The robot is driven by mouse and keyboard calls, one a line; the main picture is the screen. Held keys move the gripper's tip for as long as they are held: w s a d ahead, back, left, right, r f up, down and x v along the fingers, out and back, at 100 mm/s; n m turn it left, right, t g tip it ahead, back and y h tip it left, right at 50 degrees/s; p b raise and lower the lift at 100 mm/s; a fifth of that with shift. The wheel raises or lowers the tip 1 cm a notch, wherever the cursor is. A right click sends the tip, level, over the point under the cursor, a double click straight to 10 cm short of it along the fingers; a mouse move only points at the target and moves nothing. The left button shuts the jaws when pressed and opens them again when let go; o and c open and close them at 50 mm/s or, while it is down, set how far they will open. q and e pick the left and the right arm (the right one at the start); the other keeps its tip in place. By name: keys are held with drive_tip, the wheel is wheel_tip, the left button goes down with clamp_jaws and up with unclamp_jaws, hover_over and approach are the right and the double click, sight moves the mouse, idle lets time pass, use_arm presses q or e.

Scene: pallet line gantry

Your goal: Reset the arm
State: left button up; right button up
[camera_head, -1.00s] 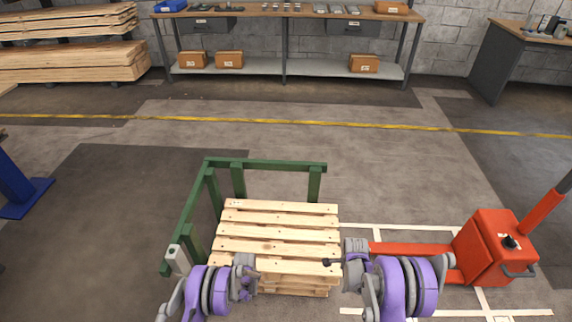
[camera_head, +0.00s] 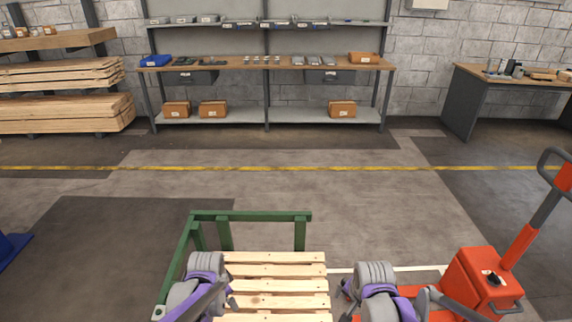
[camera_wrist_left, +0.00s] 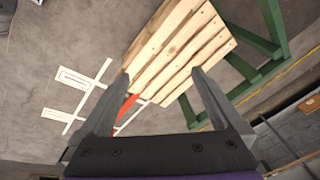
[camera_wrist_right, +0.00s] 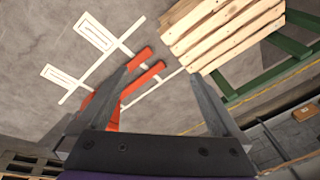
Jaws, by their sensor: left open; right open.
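My left gripper (camera_head: 230,292) is at the lower left of the head view, by the left side of the wooden pallet (camera_head: 275,271). In the left wrist view its two fingers (camera_wrist_left: 160,92) are spread with nothing between them, and the pallet (camera_wrist_left: 180,50) shows beyond. My right gripper (camera_head: 346,290) is just right of the pallet in the head view. In the right wrist view its fingers (camera_wrist_right: 160,95) are apart and empty, with the pallet (camera_wrist_right: 225,35) and the red forks (camera_wrist_right: 140,85) beyond. Both arms are partly cut off by the lower edge of the head view.
A green guard rail (camera_head: 250,216) borders the pallet's back and left. A red pallet jack (camera_head: 483,283) stands at the right. A workbench (camera_head: 265,64), lumber stack (camera_head: 65,110) and side table (camera_head: 510,80) stand far back. The floor between is clear.

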use_arm(q)
drive_tip(key=s+r+n+t+p, duration=0.1)
drive_tip(key=s+r+n+p, duration=0.1)
drive_tip(key=s+r+n, duration=0.2)
drive_tip(key=s+r+n+t+p, duration=0.1)
drive_tip(key=s+r+n, duration=0.3)
drive_tip(key=s+r, duration=0.7)
drive_tip(key=s+p, duration=0.1)
drive_tip(key=s, duration=0.6)
drive_tip(key=shift+s+r+n+p, duration=0.15)
drive_tip(key=shift+s+n+p, duration=0.05)
drive_tip(key=shift+n+p, duration=0.2)
use_arm(e)
drive_tip(key=s+r+n+t, duration=0.2)
drive_tip(key=s+r+n, duration=0.6)
drive_tip(key=s+r, duration=0.4)
drive_tip(key=s, duration=0.5)
drive_tip(key=shift+s+n, duration=0.3)
drive_tip(key=shift+n, duration=0.1)
